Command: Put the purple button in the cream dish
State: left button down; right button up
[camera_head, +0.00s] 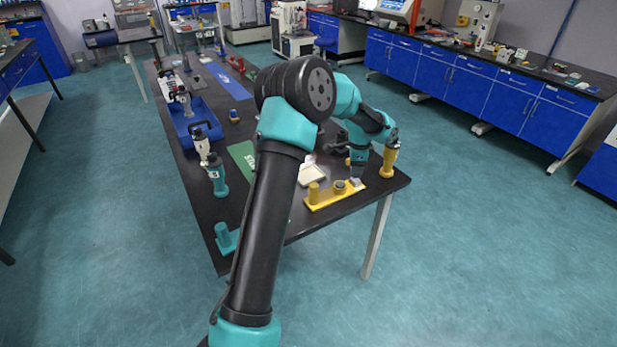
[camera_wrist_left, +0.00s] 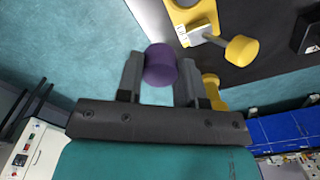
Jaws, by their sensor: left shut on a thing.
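The purple button (camera_wrist_left: 160,64) is between the two grey fingers of my left gripper (camera_wrist_left: 159,78) in the left wrist view, and both fingers press on its sides. In the head view my left gripper (camera_head: 357,180) points down near the right end of the yellow stand, and I cannot make out the button there. The cream dish (camera_head: 312,175) lies on the dark table, left of the gripper and behind the yellow stand; my arm passes close to it. The dish is not seen in the left wrist view. My right gripper is not in view.
The yellow stand (camera_head: 328,198) with upright pegs is by the table's front edge. A yellow-handled tool (camera_head: 389,160) stands at the right corner. A teal-handled tool (camera_head: 217,176), a blue tray (camera_head: 196,122) and a green mat (camera_head: 242,155) are to the left.

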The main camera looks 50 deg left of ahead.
pick_arm(q)
jog(key=s+a+m, duration=0.2)
jog(key=s+a, duration=0.1)
jog(key=a, duration=0.7)
jog(key=s+a+m, duration=0.2)
jog(key=s+a, duration=0.1)
jog(key=a, duration=0.7)
jog(key=shift+m, duration=0.4)
jog(key=shift+a+f, duration=0.1)
jog(key=shift+f, duration=0.1)
jog(key=shift+f, duration=3.05)
jog(key=shift+f, duration=0.1)
jog(key=shift+f, duration=1.75)
jog(key=shift+f, duration=0.1)
jog(key=c, duration=0.8)
grip_release()
jog(key=shift+o, duration=0.2)
